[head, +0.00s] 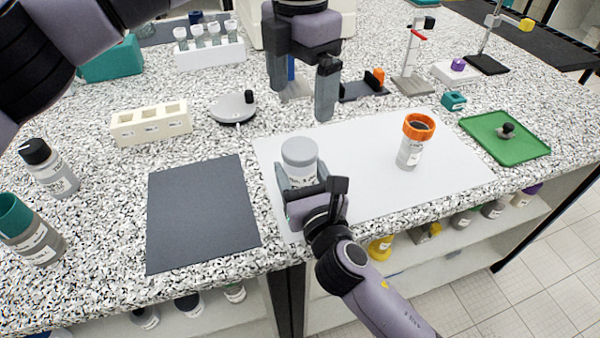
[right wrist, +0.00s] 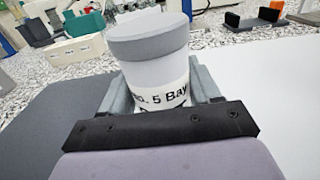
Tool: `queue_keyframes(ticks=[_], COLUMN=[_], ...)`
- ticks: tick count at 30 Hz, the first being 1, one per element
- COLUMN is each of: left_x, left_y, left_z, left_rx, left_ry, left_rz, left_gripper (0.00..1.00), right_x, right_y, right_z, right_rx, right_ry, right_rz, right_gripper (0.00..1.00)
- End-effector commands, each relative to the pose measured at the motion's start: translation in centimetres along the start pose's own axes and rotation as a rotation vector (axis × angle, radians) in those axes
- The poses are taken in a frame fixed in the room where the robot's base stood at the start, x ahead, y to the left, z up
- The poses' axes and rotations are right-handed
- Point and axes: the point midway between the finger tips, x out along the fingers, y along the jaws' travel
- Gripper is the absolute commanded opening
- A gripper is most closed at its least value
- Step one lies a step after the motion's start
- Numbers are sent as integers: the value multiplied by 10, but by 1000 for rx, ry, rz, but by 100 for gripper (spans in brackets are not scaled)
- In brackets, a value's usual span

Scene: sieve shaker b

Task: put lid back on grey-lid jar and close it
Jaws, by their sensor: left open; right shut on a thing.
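The grey-lid jar (head: 299,168) is white with a label and stands upright near the left end of the pale mat. Its grey lid (head: 299,150) sits level on top of it. In the right wrist view the lid (right wrist: 147,38) covers the mouth, and the jar (right wrist: 158,75) shows "5 Bay" on its label; I cannot tell how tightly the lid is closed. My right gripper (head: 297,180) is shut around the jar's body from the front. My left gripper (head: 301,94) is open and empty, pointing down above and behind the jar, apart from it.
An orange-rimmed jar (head: 410,150) stands on the pale mat (head: 365,190) to the right. A dark mat (head: 200,215) lies empty at left. A green tray (head: 490,130) holds a small knobbed item. A cream block rack (head: 151,123) and a round grey device (head: 232,108) are behind.

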Motion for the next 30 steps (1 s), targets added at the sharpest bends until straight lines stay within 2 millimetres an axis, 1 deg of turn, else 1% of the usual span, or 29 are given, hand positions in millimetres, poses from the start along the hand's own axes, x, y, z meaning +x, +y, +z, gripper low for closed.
queue_keyframes(ticks=[1,4,13,14,15,16,25,28,30], left_x=[-6,-12,-13,-13,-13,-13,-13,-13,-13], left_y=[0,0,0,0,0,0,0,0,0], left_z=[0,0,0,0,0,0,0,0,0], left_rx=[0,0,1,1,1,1,0,0,0], left_ry=[-1,0,1,1,0,1,1,1,1], left_rz=[1,1,0,0,0,0,0,0,0], left_gripper=[94,94,94,94,94,94,94,94,94], right_x=[0,0,0,0,0,0,-1,-6,-14], right_y=[0,0,0,0,0,0,0,0,0], right_z=[0,0,0,0,0,0,0,-1,-1], right_rx=[0,0,0,0,0,0,0,-1,-1], right_ry=[1,1,1,1,1,1,1,1,1], right_rz=[0,0,0,0,0,0,0,0,1], right_gripper=[0,0,0,68,81,91,92,92,92])
